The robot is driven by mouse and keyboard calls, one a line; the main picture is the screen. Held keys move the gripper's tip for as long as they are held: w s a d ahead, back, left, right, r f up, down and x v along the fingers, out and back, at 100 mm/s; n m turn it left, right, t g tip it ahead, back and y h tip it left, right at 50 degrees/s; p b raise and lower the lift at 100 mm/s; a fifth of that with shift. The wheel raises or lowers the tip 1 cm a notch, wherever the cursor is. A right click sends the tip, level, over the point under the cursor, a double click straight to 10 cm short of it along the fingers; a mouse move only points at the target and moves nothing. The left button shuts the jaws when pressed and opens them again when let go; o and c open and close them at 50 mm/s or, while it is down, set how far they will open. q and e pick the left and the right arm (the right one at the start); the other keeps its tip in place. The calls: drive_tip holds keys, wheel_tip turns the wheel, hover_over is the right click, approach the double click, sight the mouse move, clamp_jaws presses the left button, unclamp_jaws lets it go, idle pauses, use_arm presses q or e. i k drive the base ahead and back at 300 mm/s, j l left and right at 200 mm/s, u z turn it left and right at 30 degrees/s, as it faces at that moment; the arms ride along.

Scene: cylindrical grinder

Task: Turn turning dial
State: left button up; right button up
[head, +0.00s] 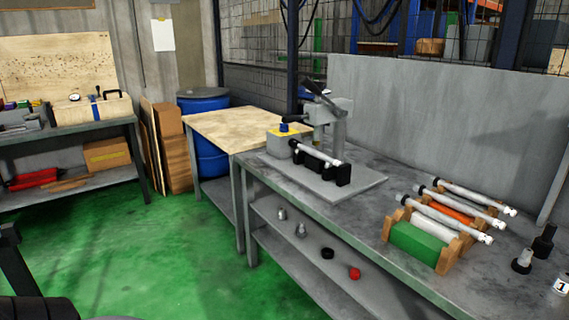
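The grinder (327,117) is a grey machine with dark levers on top, standing on a grey base plate on the metal workbench. At its left is a grey box (284,145) with a yellow top, and a small blue knob (284,127) sits on that top. The knob looks like the dial, but its marks and angle are too small to tell. A shiny rod (318,155) lies across black supports in front of the machine. Neither gripper can be made out. Dark parts at the lower left edge may belong to my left arm.
Wooden racks (444,259) with several rods stand on the workbench (368,222) at right, near small black fittings. Its lower shelf (312,262) holds small parts. A wood-topped table (222,126) adjoins it. The green floor (186,240) in front is clear.

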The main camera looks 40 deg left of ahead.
sight(283, 128)
drive_tip(key=u, duration=1.25)
drive_tip(key=i+j+z, duration=0.1)
drive_tip(key=j, duration=0.3)
drive_tip(key=i+j+z, duration=0.15)
drive_tip(key=j, duration=0.25)
drive_tip(key=i+j+z, duration=0.1)
drive_tip(key=i+j, duration=0.15)
drive_tip(key=j, duration=0.15)
drive_tip(key=i+j+z, duration=0.1)
drive_tip(key=j, duration=0.35)
drive_tip(key=i+j+z, duration=0.1)
drive_tip(key=j, duration=0.35)
drive_tip(key=i, duration=0.05)
